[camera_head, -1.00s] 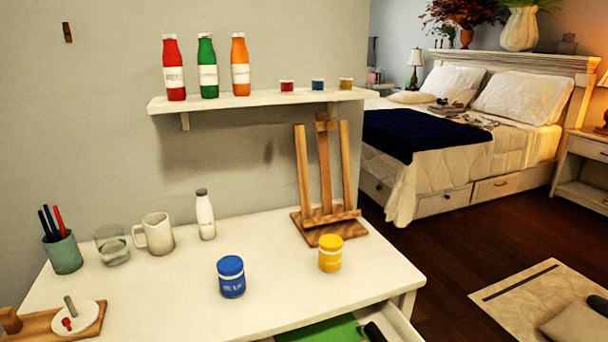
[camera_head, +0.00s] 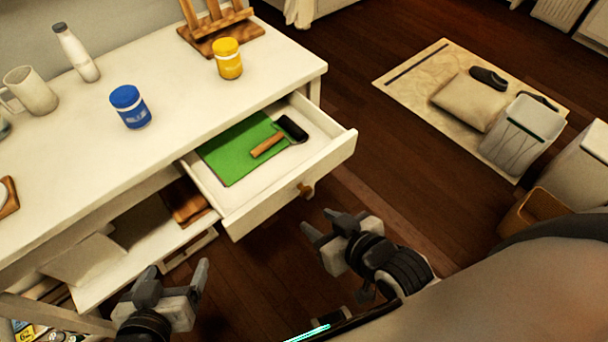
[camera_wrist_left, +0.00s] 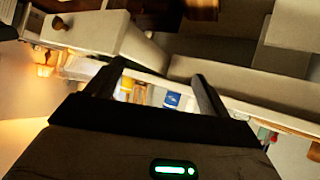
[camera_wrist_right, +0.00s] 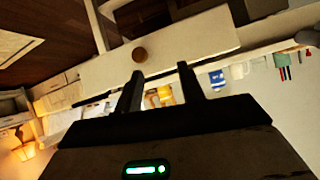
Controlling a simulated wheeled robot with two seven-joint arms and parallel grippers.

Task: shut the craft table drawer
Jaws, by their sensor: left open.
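The craft table drawer (camera_head: 290,192) is pulled out from under the white tabletop (camera_head: 200,95). A green sheet (camera_head: 232,155) and a roller with a wooden handle (camera_head: 270,145) lie inside it. Its front has a round wooden knob (camera_head: 306,190). My right gripper (camera_head: 322,224) is open and empty, just in front of the drawer front and apart from it. The right wrist view shows the drawer front and knob (camera_wrist_right: 140,54) ahead of the fingers. My left gripper (camera_head: 175,275) is open and empty, below and left of the drawer; the left wrist view also shows the knob (camera_wrist_left: 58,23).
A blue jar (camera_head: 130,107), a yellow jar (camera_head: 228,60), a white bottle (camera_head: 76,53), a mug (camera_head: 30,90) and an easel (camera_head: 215,30) stand on the tabletop. A lower shelf (camera_head: 120,262) is under the table. Dark wooden floor lies right of the drawer.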

